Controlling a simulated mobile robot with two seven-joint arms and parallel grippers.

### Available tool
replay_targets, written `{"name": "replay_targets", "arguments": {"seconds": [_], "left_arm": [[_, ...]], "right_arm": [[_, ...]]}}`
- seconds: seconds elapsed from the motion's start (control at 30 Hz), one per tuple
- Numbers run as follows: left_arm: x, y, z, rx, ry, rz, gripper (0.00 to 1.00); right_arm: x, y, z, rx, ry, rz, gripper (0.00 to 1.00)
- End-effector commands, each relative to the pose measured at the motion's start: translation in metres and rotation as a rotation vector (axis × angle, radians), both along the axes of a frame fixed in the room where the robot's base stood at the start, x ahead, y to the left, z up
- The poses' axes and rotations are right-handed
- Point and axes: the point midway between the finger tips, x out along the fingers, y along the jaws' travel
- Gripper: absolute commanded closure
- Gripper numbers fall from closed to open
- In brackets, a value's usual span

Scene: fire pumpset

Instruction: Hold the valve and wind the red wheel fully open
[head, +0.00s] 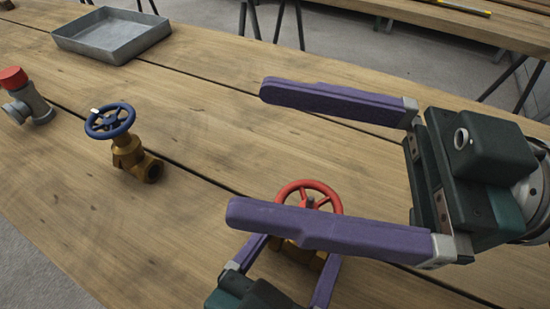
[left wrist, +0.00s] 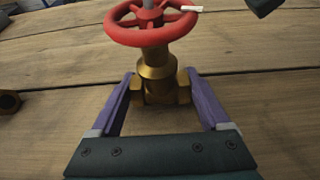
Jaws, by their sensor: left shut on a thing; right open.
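The valve with the red wheel (head: 309,188) stands on the wooden table near the front of the head view. Its brass body (left wrist: 156,80) is upright in the left wrist view, with the red wheel (left wrist: 150,34) on top. My left gripper (left wrist: 155,94) is shut on the brass body, one purple finger on each side. In the head view my right gripper (head: 250,152) is open and empty, its long purple fingers wide apart. Its nearer finger passes in front of the valve and hides the wheel's lower part and much of the body.
A brass valve with a blue wheel (head: 110,121) stands to the left. A grey fitting with a red cap (head: 13,79) is at the far left. A grey metal tray (head: 110,52) lies at the back left. The table between the tray and my right gripper is clear.

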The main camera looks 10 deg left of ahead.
Motion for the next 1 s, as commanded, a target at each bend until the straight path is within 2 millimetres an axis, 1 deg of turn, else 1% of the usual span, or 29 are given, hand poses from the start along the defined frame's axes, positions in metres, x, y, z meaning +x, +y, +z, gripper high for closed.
{"name": "replay_targets", "arguments": {"seconds": [0.03, 0.07, 0.2, 0.3, 0.33, 0.37, 0.47, 0.6, 0.73, 0.83, 1.0], "left_arm": [[0.001, 0.000, 0.001, -0.001, -0.003, 0.000, 1.00], [0.001, 0.000, 0.001, -0.001, -0.003, 0.000, 1.00], [0.001, 0.000, 0.001, -0.001, -0.003, 0.000, 1.00], [0.001, 0.000, 0.001, -0.001, -0.003, 0.000, 1.00], [0.001, 0.000, 0.001, -0.001, -0.003, 0.000, 1.00], [0.001, 0.000, 0.001, -0.001, -0.003, 0.000, 1.00], [0.001, 0.000, 0.001, -0.001, -0.002, 0.000, 1.00], [0.001, 0.000, 0.001, -0.001, -0.003, 0.000, 1.00], [0.001, 0.000, 0.001, -0.001, -0.003, 0.000, 1.00], [0.001, 0.000, 0.001, -0.001, -0.003, 0.000, 1.00], [0.001, 0.000, 0.001, -0.001, -0.003, 0.000, 1.00]], "right_arm": [[-0.002, -0.008, -0.010, 0.024, 0.003, -0.073, 0.00], [-0.003, -0.013, -0.014, 0.036, -0.003, -0.118, 0.00], [-0.005, -0.040, -0.050, -0.003, 0.010, -0.293, 0.00], [-0.006, -0.052, -0.075, -0.084, 0.046, -0.324, 0.00], [-0.006, -0.052, -0.079, -0.097, 0.054, -0.327, 0.00], [-0.005, -0.052, -0.082, -0.106, 0.059, -0.331, 0.00], [-0.001, -0.040, -0.083, -0.112, 0.062, -0.334, 0.00], [0.006, -0.016, -0.083, -0.111, 0.063, -0.332, 0.00], [0.012, 0.001, -0.083, -0.112, 0.064, -0.332, 0.00], [0.015, 0.010, -0.083, -0.112, 0.064, -0.332, 0.00], [0.016, 0.014, -0.083, -0.114, 0.064, -0.332, 0.00]]}}
